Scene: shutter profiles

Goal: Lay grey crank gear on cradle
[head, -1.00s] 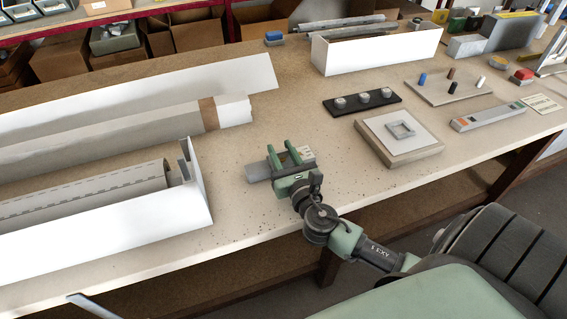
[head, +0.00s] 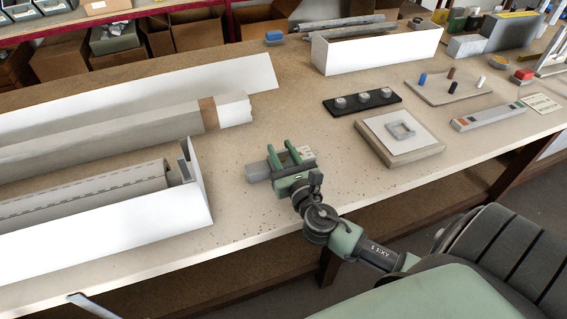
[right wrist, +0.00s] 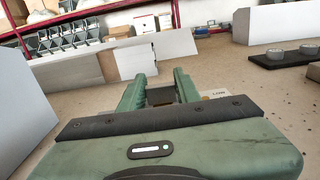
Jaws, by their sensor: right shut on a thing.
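My right gripper (head: 281,155) is low over the front middle of the workbench, shut on a grey block that I take for the grey crank gear (head: 258,171). The block sticks out to the left of the fingers, and a pale printed label shows on their right. In the right wrist view the gripper (right wrist: 160,84) has a dark part of the block (right wrist: 161,97) between its fingers. I cannot tell whether the block touches the bench. A wooden block with a white pad and a small grey square frame (head: 401,130), possibly the cradle, lies to the right, apart from the gripper. My left gripper is out of view.
Long white and grey shutter profiles (head: 100,128) fill the left of the bench. A black strip with three round grey pieces (head: 382,95) lies behind the pad. A white open box (head: 375,52) stands at the back. Bare bench lies between gripper and pad.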

